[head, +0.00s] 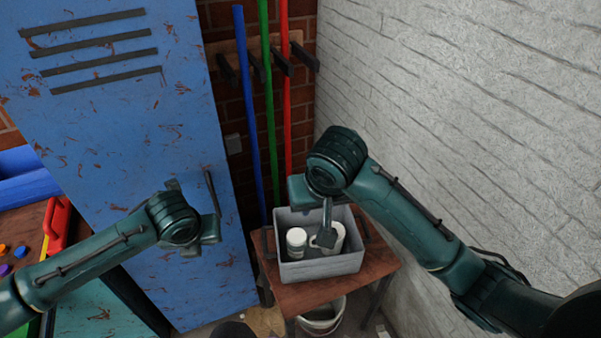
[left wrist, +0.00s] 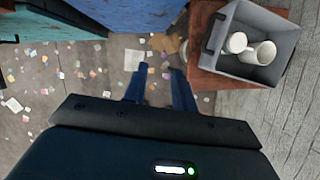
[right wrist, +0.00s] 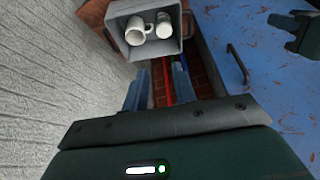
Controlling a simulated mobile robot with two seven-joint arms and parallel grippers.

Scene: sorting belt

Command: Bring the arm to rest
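My right gripper (head: 325,238) hangs above the grey bin (head: 322,268) in the head view. In the right wrist view its two fingers (right wrist: 160,82) stand apart with nothing between them. My left gripper (head: 210,228) is in front of the blue locker in the head view. In the left wrist view its fingers (left wrist: 160,85) are also apart and empty, over the littered floor. The bin holds a white lidded container (head: 296,240) and a white mug (head: 337,236); the right finger partly covers the mug in the head view.
The bin stands on a small brown table (head: 290,300), with a bucket (head: 322,318) under it. A blue locker (head: 120,110) is at left, a white brick wall (head: 480,110) at right. Blue, green and red poles (head: 265,100) hang behind.

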